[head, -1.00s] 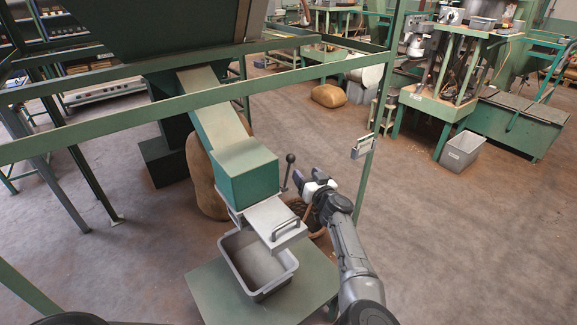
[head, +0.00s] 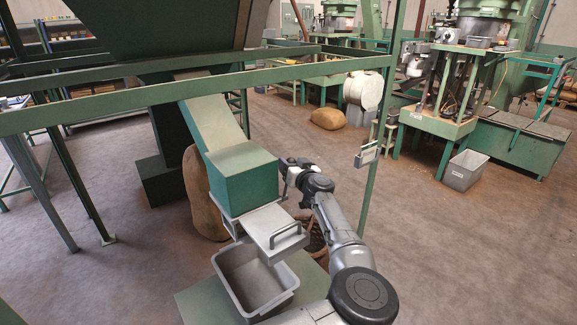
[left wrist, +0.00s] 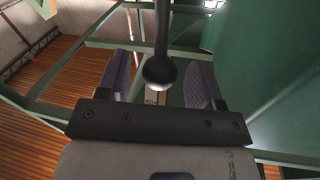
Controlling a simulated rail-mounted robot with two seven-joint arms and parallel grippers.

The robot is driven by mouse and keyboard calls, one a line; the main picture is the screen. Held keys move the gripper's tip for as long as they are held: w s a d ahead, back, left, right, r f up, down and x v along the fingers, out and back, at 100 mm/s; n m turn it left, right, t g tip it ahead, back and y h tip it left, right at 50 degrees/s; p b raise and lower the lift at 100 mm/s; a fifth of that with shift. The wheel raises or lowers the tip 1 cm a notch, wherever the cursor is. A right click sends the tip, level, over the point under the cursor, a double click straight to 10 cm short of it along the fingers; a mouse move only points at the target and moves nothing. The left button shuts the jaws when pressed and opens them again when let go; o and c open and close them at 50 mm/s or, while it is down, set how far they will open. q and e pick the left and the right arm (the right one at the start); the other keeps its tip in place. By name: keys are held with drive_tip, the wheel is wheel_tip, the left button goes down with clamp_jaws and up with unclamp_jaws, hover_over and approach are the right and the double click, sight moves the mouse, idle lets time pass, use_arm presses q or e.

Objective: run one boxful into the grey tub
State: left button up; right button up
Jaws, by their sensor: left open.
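The grey tub (head: 232,290) sits on a green stand (head: 193,302) below the chute, and its visible inside looks bare. Above it is a metal slide plate with a bar handle (head: 285,236), under the green box (head: 243,180) at the chute's end. My left gripper (head: 286,166) is at the box's right side. In the left wrist view, a lever with a dark ball knob (left wrist: 160,72) shows between the open fingers of my left gripper (left wrist: 158,88). I cannot tell whether they touch it. The lever is hidden in the head view. My right gripper is out of view.
A green frame rail (head: 130,110) crosses in front of the chute (head: 208,122), and a post (head: 372,180) stands right of my arm. Open floor (head: 440,240) lies to the right.

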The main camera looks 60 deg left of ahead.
use_arm(q)
drive_tip(key=shift+w+a+b, duration=0.2)
drive_tip(key=shift+a+b, duration=0.1)
drive_tip(key=shift+a, duration=1.1)
clamp_jaws()
